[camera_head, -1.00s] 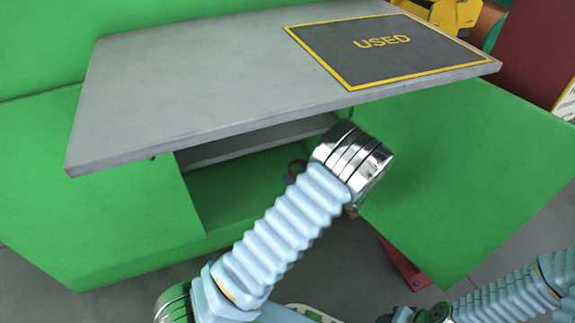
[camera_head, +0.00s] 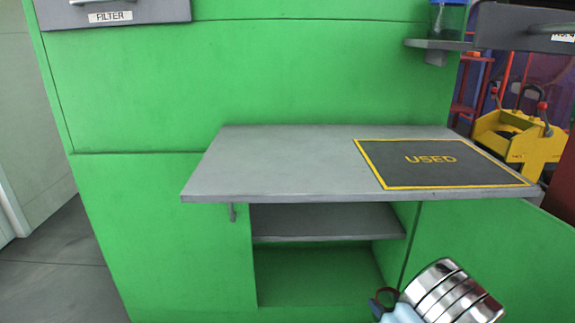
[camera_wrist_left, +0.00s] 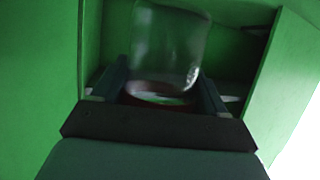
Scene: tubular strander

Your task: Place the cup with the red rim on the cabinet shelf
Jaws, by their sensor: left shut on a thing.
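A clear cup (camera_wrist_left: 170,45) with a red rim (camera_wrist_left: 160,97) is between the two fingers of my left gripper (camera_wrist_left: 165,85) in the left wrist view. The gripper is shut on it, with the red rim nearest the palm. In the head view, my left gripper (camera_head: 384,298) is mostly hidden by my wrist at the bottom, in front of the cabinet opening's lower right. The grey cabinet shelf (camera_head: 325,222) lies inside the green cabinet, below the worktop, and its visible top looks bare. My right gripper is not in view.
A grey worktop (camera_head: 270,165) with a dark "USED" mat (camera_head: 455,165) juts out above the opening. The open green cabinet door (camera_head: 500,240) stands at the right. The green cabinet floor (camera_head: 310,275) shows below the shelf.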

